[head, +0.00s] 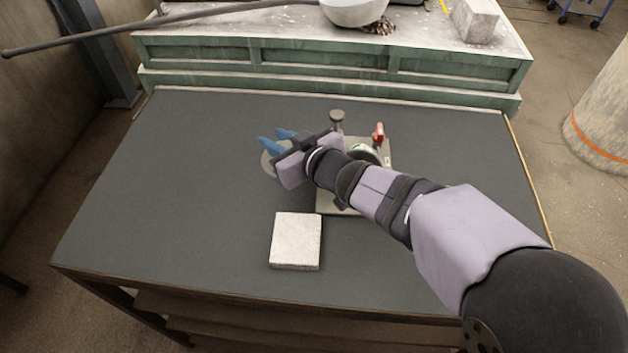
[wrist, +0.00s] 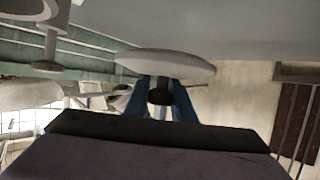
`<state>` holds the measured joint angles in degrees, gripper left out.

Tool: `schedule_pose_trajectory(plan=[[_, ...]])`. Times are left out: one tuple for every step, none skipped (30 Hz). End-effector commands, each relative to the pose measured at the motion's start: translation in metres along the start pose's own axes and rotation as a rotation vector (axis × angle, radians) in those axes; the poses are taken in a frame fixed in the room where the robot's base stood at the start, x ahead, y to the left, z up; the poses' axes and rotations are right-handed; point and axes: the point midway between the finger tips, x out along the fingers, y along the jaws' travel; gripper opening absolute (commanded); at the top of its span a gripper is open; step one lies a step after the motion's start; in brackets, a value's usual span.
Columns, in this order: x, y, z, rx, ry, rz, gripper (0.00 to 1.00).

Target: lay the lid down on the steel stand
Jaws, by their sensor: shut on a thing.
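My gripper (head: 278,142) has blue fingers and is over the dark table, left of the pale base plate. Its fingers are shut on the dark knob (wrist: 160,92) of the lid. The lid is a grey disc (wrist: 165,64), seen nearly edge-on in the wrist view, beyond the fingertips. In the head view the lid (head: 268,160) is partly hidden by my gripper. What looks like the steel stand, a small round top on a post (head: 337,117), is right of and behind my gripper. It also seems to show in the wrist view (wrist: 55,66), apart from the lid.
A pale base plate (head: 345,207) carries a red-handled part (head: 379,133) and a round part, partly behind my arm. A pale square slab (head: 296,240) lies in front. The table's left side is clear. A green bench (head: 330,55) with a pale bowl (head: 352,12) stands behind.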

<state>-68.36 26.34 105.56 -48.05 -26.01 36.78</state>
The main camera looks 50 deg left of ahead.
Motion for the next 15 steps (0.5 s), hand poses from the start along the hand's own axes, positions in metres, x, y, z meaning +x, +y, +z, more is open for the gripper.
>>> schedule_pose_trajectory(plan=[[0.004, -0.004, 0.001, -0.005, 0.003, -0.01, 0.0], [0.005, -0.006, 0.001, -0.007, 0.003, -0.013, 0.0], [0.005, -0.007, 0.001, -0.008, 0.003, -0.016, 0.0], [0.006, -0.008, 0.001, -0.008, 0.003, -0.017, 0.0], [0.006, -0.008, 0.001, -0.008, 0.003, -0.018, 0.0], [0.006, -0.008, 0.003, -0.008, 0.002, -0.018, 0.0], [0.007, -0.008, 0.004, -0.007, 0.002, -0.018, 0.0], [0.008, -0.008, 0.006, -0.006, 0.001, -0.018, 0.0], [0.009, -0.008, 0.011, -0.005, 0.001, -0.018, 0.0], [0.011, -0.008, 0.015, -0.006, 0.0, -0.019, 0.0], [0.013, -0.008, 0.019, -0.004, 0.0, -0.018, 0.0], [0.015, -0.008, 0.026, -0.005, -0.002, -0.018, 0.0], [0.017, -0.008, 0.03, -0.004, -0.001, -0.016, 0.0], [0.018, -0.008, 0.034, -0.005, -0.001, -0.018, 0.0], [0.021, -0.008, 0.039, -0.004, -0.001, -0.018, 0.0]])
